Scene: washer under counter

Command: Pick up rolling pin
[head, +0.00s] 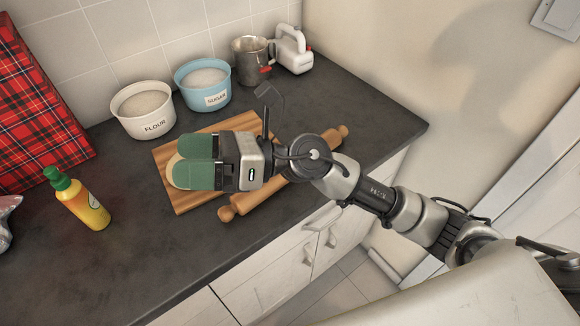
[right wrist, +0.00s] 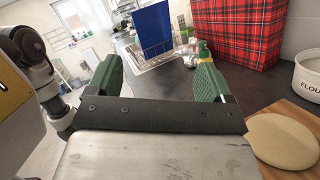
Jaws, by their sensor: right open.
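The wooden rolling pin (head: 254,198) lies diagonally over the right edge of the wooden cutting board (head: 184,203) on the dark counter. Its near-left handle and far-right end show, while my right arm hides part of its middle. My right gripper (head: 190,160), with green finger pads, is above the board, left of the pin, pointing left. It is open; the two pads stand apart in the right wrist view (right wrist: 160,85), with nothing between them. Round dough (head: 172,164) lies on the board partly under the gripper; it also shows in the right wrist view (right wrist: 283,140). My left gripper is not in view.
A flour bowl (head: 142,110), a sugar bowl (head: 203,86), a metal sifter (head: 251,62) and a white hand mixer (head: 293,50) stand behind the board. A yellow bottle (head: 78,200) stands left. A wall bounds the right. The front counter is mostly clear.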

